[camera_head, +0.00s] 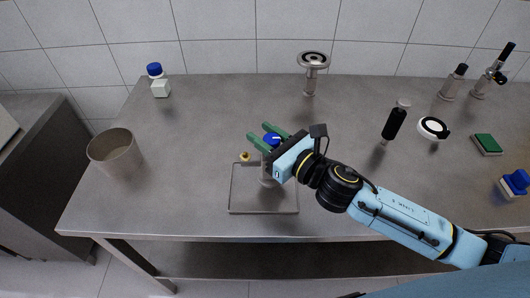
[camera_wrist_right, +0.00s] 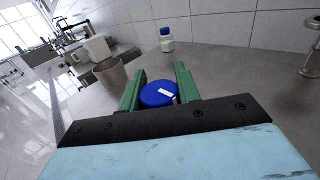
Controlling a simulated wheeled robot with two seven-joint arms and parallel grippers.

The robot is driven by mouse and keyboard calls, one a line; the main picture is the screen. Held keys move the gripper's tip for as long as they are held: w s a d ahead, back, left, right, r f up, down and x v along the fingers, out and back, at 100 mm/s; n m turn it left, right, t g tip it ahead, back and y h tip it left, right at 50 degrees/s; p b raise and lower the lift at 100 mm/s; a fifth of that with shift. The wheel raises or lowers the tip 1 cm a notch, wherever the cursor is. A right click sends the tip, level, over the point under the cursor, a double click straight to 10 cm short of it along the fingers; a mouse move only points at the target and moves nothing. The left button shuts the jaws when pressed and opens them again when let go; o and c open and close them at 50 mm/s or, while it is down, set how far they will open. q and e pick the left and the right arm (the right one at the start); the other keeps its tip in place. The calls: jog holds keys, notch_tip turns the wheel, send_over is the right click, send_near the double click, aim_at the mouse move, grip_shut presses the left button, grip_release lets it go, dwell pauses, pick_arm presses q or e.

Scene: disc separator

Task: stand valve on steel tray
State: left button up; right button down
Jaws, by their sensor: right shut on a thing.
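The valve has a round blue top (camera_head: 272,139), and a grey metal part (camera_head: 266,174) shows below my gripper, over the tray. My right gripper (camera_head: 268,134), with green fingers, is shut on the valve. In the right wrist view the blue top (camera_wrist_right: 158,94) sits between the two fingers. The steel tray (camera_head: 264,211) is a shallow, flat tray near the table's front edge, under the gripper. The valve looks upright; I cannot tell whether its base touches the tray. My left gripper is not in view.
A small brass piece (camera_head: 244,157) is at the tray's back edge. A beige bin (camera_head: 115,154) stands at the left, and a blue-capped bottle (camera_head: 159,84) behind it. A steel stand (camera_head: 311,77) is at the back. The table left of the tray is clear.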

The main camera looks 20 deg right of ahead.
jog(key=shift+f+b, duration=0.65)
jog(key=shift+f, duration=1.1)
jog(key=shift+f, duration=0.2)
jog(key=c, duration=1)
grip_release()
jog(key=shift+s+r, duration=0.1)
jog(key=shift+r, duration=0.05)
jog(key=b+v, duration=0.2)
jog(key=v, duration=0.9)
jog(key=shift+s+d, duration=0.2)
jog(key=shift+s, duration=0.15)
